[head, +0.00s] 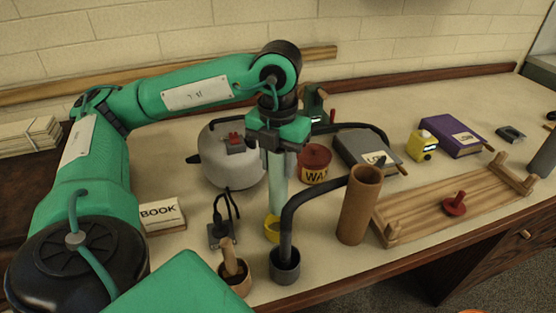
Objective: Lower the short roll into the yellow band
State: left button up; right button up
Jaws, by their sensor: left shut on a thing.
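My left gripper (277,152) points down and is shut on the upper end of a pale green roll (278,190), which I take to be the short roll. The roll hangs about upright. The yellow band (270,230) stands on the table under the roll's lower end. That lower end is at or just above the band's rim; I cannot tell whether it is inside. A dark bent pipe in front hides the band's right side. My right gripper is not in view.
The dark bent pipe (287,225) ends in a dark cup (285,266) close to the band. A brown tube (359,207) stands right of it. A wooden mortar (236,280), black stand (220,235) and grey kettle (229,160) crowd the left. A red pot (314,163) stands behind.

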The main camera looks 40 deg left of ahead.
aim_at(278, 192)
pick_arm(q)
jog(key=shift+f, duration=0.1)
jog(key=shift+f+b, duration=1.8)
jog(key=shift+f, duration=0.05)
jog(key=shift+f+b, duration=2.15)
jog(key=shift+f, duration=0.3)
dwell(0.6)
jog(key=o, duration=1.3)
jog(key=shift+o, duration=0.2)
notch_tip(278, 192, up, 14)
jog(key=p, duration=0.4)
jog(key=shift+f+p, duration=0.1)
jog(key=shift+p, duration=0.25)
